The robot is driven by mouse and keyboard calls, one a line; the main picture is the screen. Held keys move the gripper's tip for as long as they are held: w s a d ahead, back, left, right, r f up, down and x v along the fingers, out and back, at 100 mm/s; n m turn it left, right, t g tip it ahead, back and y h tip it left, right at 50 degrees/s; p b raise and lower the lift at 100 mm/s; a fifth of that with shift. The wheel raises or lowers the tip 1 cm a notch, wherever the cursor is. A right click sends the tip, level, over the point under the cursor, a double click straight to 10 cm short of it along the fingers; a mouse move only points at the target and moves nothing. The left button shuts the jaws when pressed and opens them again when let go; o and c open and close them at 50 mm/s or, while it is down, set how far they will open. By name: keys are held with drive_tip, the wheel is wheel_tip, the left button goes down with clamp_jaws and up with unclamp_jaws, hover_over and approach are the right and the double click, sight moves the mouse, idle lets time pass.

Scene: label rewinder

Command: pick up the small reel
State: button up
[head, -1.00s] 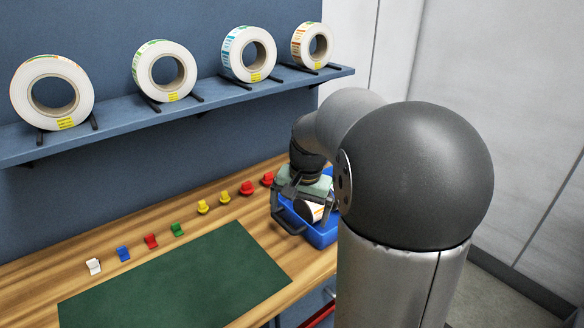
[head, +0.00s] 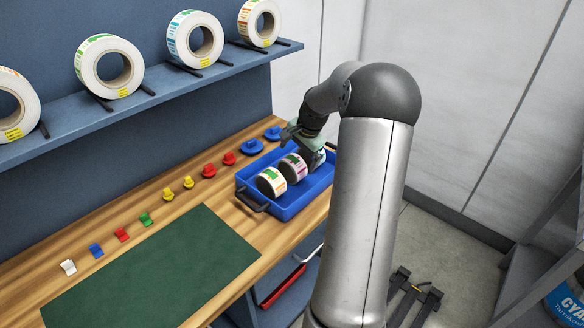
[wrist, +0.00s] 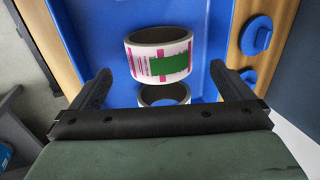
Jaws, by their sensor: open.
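Two small white reels with coloured labels stand on their rims in a blue tray (head: 316,188). The nearer reel (head: 271,181) is towards the tray's handle, and the farther reel (head: 293,168) is close beside it. My gripper (wrist: 160,72) is open at the far end of the tray. In the wrist view one reel with a pink and green label (wrist: 160,55) shows whole ahead of the fingers. The second reel (wrist: 163,94) lies between the fingers in the picture, its lower part hidden by the gripper's crossbar. Contact cannot be told.
Large label reels (head: 109,67) stand on a blue wall shelf (head: 150,92). Small coloured holders (head: 209,171) and blue knobs (head: 250,147) line the bench behind the tray. A green mat (head: 150,268) lies clear at the near left. The tray walls surround the reels.

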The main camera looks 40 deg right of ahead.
drive_tip(key=shift+p+x, duration=0.75)
drive_tip(key=shift+x, duration=2.45)
drive_tip(key=shift+d, duration=0.1)
drive_tip(key=c, duration=1)
